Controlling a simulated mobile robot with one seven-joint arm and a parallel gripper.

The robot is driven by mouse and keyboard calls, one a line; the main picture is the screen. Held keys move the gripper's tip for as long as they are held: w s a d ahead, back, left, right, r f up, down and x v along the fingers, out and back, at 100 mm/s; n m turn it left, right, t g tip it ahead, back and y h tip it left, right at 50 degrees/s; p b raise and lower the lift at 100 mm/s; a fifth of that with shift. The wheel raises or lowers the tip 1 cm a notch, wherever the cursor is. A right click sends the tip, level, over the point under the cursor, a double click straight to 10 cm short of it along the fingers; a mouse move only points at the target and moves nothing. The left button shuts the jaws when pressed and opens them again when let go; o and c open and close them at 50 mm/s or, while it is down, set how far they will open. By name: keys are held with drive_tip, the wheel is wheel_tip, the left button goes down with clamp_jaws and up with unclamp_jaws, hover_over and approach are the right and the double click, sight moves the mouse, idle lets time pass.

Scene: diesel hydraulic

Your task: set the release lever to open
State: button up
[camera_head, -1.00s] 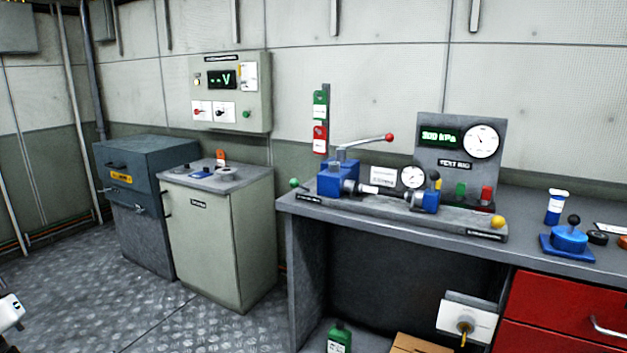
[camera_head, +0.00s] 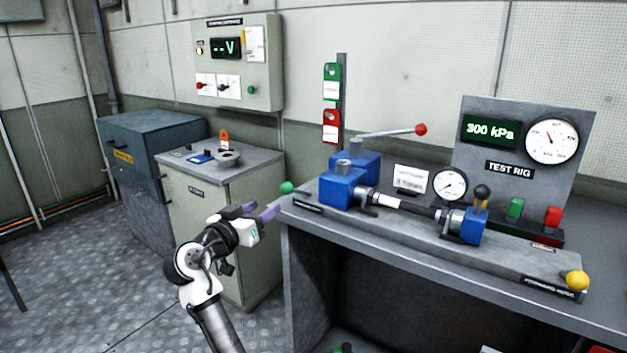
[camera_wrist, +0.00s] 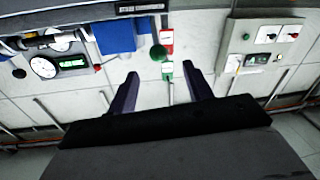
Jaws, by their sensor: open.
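The test rig base (camera_head: 420,245) on the bench carries several handles. A green-ball handle (camera_head: 288,188) sticks out at its left end, beside a small black label. A yellow-ball handle (camera_head: 577,281) sits at the right end, also beside a label. I cannot read which label names the release lever. My gripper (camera_head: 258,211) is open and empty, just left of and below the green ball, apart from it. In the wrist view, which looks upside down, the green ball (camera_wrist: 158,52) appears between and beyond the fingertips (camera_wrist: 160,72).
A long red-knobbed handle (camera_head: 390,131) rises from the blue pump block (camera_head: 345,185). A black-knobbed lever (camera_head: 481,197) stands on the right blue block. The gauge panel (camera_head: 530,190) reads 300 kPa. The bench edge (camera_head: 400,262) and a grey-green cabinet (camera_head: 235,230) flank the gripper.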

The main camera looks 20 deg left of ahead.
sight(298, 191)
drive_tip(key=p+x, duration=0.1)
drive_tip(key=x, duration=0.3)
drive_tip(key=p+x, duration=0.1)
drive_tip(key=x, duration=0.4)
drive_tip(key=p+x, duration=0.1)
drive_tip(key=x, duration=0.4)
drive_tip(key=shift+d+f, duration=0.1)
drive_tip(key=shift+d, duration=0.25)
drive_tip(key=shift+s, duration=0.1)
clamp_jaws()
